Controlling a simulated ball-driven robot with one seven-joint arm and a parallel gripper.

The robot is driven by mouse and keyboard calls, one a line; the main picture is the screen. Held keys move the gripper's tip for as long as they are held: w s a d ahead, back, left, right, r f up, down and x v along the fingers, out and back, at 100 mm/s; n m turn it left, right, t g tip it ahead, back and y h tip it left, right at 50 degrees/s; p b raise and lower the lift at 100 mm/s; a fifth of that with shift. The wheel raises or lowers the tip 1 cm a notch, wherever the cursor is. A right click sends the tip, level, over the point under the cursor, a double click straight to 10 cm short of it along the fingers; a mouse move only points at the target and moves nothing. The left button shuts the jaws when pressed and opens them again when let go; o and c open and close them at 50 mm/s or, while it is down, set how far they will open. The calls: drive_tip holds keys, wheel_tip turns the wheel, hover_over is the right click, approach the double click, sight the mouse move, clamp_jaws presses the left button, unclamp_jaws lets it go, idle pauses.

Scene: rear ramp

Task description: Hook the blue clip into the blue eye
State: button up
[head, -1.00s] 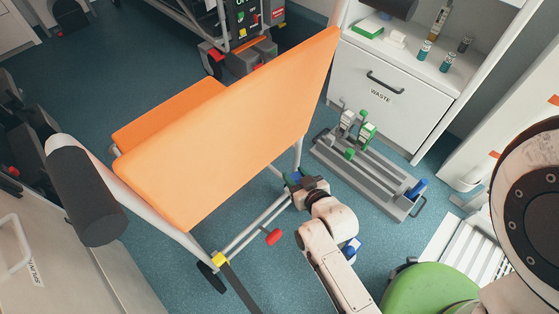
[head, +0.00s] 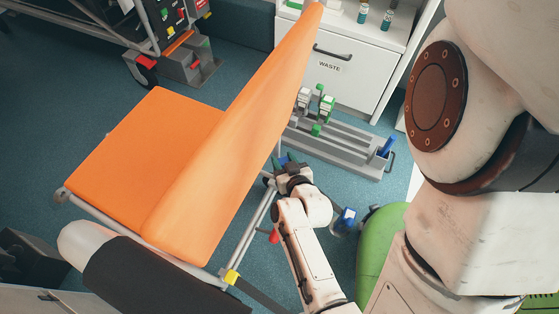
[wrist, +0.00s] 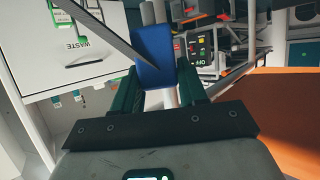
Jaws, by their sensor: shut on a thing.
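A blue block, apparently the blue clip (wrist: 155,55), sits between the fingertips of my gripper (wrist: 155,92) in the wrist view. The gripper is shut on it. In the head view my gripper (head: 288,166) is low beside the backrest of the orange chair, with a little blue showing at its tips. A blue upright part (head: 387,146) stands at the right end of the grey floor rail. Another blue piece (head: 347,216) is right of my forearm. I cannot tell which of these is the blue eye.
The orange chair (head: 150,150) stands left of my gripper, with a yellow buckle (head: 232,277) and a red knob (head: 274,236) on its frame. The grey rail (head: 340,150) with green and white fittings lies before the WASTE cabinet (head: 340,75). A green rounded thing (head: 378,245) is at right.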

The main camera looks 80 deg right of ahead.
drive_tip(key=shift+p, duration=0.4)
drive_tip(key=shift+s+f+b, duration=0.1)
drive_tip(key=shift+f+b, duration=1.95)
drive_tip(key=shift+f, duration=0.8)
drive_tip(key=shift+a+p, duration=0.1)
drive_tip(key=shift+p, duration=0.6)
drive_tip(key=shift+f+b, duration=1.2)
drive_tip(key=shift+f, duration=0.55)
drive_tip(key=o, duration=1.3)
drive_tip(key=shift+c, duration=0.2)
drive_tip(key=shift+s+a, duration=0.1)
drive_tip(key=shift+a, duration=0.05)
drive_tip(key=p+v, duration=0.3)
drive_tip(key=v, duration=0.7)
drive_tip(key=shift+r+p, duration=0.2)
drive_tip(key=shift+p, duration=0.15)
